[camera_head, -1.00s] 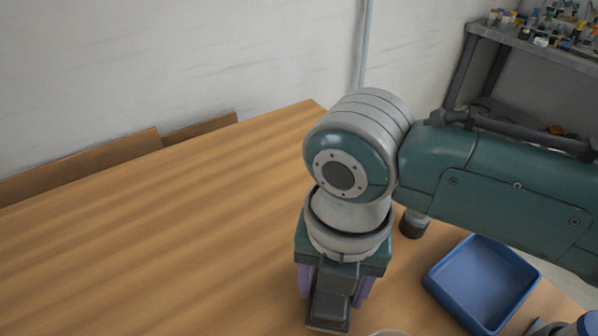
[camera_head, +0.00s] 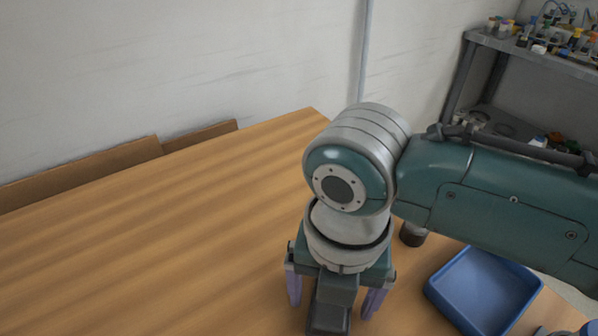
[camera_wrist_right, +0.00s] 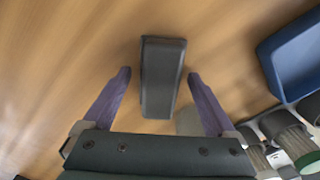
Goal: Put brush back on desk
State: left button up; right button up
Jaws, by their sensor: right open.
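The desk (camera_head: 150,250) is a wood-grain top that fills the lower left of the head view. My right gripper (camera_head: 333,306) points down over its front part, with its two purple fingers spread. In the right wrist view the same gripper (camera_wrist_right: 160,76) has a dark grey block, which I take as the brush (camera_wrist_right: 162,78), between its fingers. A gap shows on both sides, so neither finger touches it. The brush appears to rest on the desk. In the head view its dark end (camera_head: 328,320) shows below the gripper, partly hidden. My left gripper is out of view.
A blue tray (camera_head: 478,285) stands right of my gripper. A dark-based cylinder (camera_head: 412,234) stands behind it. Several containers (camera_wrist_right: 285,135) sit at the lower right of the wrist view. The desk's left side is clear. A shelf (camera_head: 540,58) with bottles is at the back right.

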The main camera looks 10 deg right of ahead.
notch_tip(320, 180, up, 12)
jog(key=p, duration=0.3)
jog(key=s+a+f+m+t+y, duration=0.1)
jog(key=s+a+m+y, duration=0.3)
jog(key=m, duration=0.7)
jog(key=s+d+m+t+h, duration=0.1)
jog(key=s+d+m, duration=0.3)
jog(key=m, duration=0.5)
jog(key=s+d+m+t+h, duration=0.1)
jog(key=s+d+m+h, duration=0.1)
jog(key=d+m, duration=0.7)
jog(key=shift+s+d+r+t+h, duration=0.2)
jog(key=shift+s+d+t+h, duration=0.15)
jog(key=shift+s, duration=0.55)
